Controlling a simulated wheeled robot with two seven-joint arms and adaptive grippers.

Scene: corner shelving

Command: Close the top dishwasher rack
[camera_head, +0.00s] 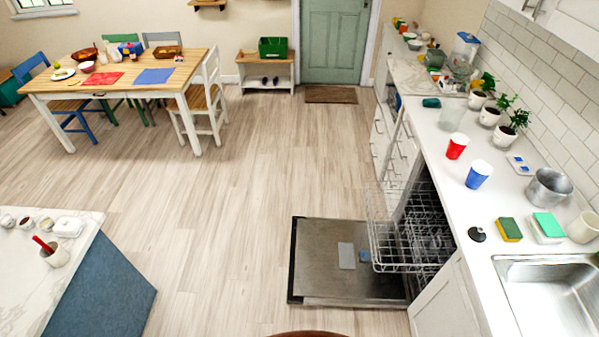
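The dishwasher stands open under the counter at the right. Its door (330,262) is folded down flat, just above the floor. The top rack (385,235) is a wire basket pulled out over the inner part of the door. Its inner end reaches into the dark dishwasher opening (428,222). A grey piece and a blue piece lie on the inside of the door. Neither of my grippers shows in the head view.
The counter (470,215) runs along the right with a sink (550,295), cups, sponges and plants. A kitchen island (85,285) stands at the lower left. The wooden floor (235,200) between them is clear. A dining table (120,78) with chairs is at the back left.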

